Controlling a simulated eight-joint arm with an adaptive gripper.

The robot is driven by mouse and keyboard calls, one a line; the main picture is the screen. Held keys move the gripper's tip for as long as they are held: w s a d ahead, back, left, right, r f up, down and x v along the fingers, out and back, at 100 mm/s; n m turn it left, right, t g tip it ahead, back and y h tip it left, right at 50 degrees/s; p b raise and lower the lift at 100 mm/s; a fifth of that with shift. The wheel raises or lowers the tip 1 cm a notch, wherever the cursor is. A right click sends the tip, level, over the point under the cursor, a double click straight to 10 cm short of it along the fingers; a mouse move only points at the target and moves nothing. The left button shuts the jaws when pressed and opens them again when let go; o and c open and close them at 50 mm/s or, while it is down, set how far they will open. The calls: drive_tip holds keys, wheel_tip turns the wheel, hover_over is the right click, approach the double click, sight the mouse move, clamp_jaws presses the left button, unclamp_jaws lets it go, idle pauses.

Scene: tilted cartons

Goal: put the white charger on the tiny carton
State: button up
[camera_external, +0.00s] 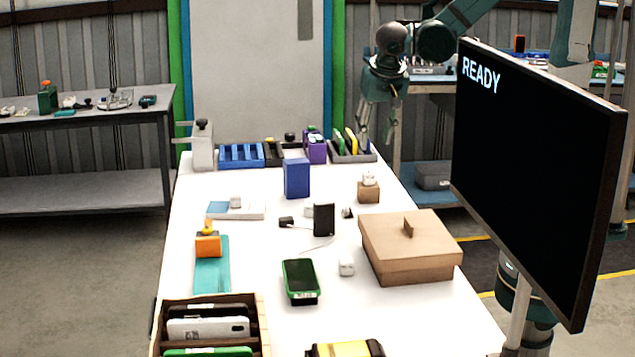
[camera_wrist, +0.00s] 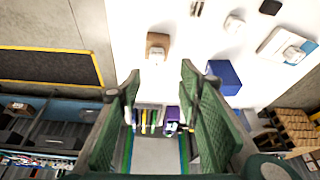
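The tiny carton (camera_external: 368,194) is a small brown box on the right side of the white table, behind the large carton. A small white item (camera_external: 369,178), looking like a charger, rests on top of it. In the wrist view the carton (camera_wrist: 158,40) and the white item (camera_wrist: 155,57) show just beyond my fingertips. My gripper (camera_external: 376,142) hangs above the table's far right edge, pointing down. In the wrist view my gripper (camera_wrist: 159,80) has its green fingers apart with nothing between them. Another small white charger-like block (camera_external: 346,267) lies near the table's middle.
A blue box (camera_external: 296,178) stands left of the tiny carton. A large lidded carton (camera_external: 410,246) and a monitor (camera_external: 535,180) are at the right. A white box (camera_external: 237,211) bears another white block (camera_external: 235,202). Organiser trays (camera_external: 241,156) line the far edge.

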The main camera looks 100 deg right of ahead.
drive_tip(key=s+a+r+n+t+y, duration=0.2)
drive_tip(key=a+r+n+t, duration=0.1)
drive_tip(key=a+r+n, duration=0.3)
drive_tip(key=s+a+r+n+t+y, duration=0.2)
drive_tip(key=a+r+n, duration=0.4)
drive_tip(key=a+n, duration=0.5)
drive_tip(key=a+t, duration=0.1)
drive_tip(key=a, duration=0.2)
drive_tip(key=shift+s+a+t, duration=0.2)
drive_tip(key=shift+a+t, duration=0.1)
drive_tip(key=shift+t, duration=0.1)
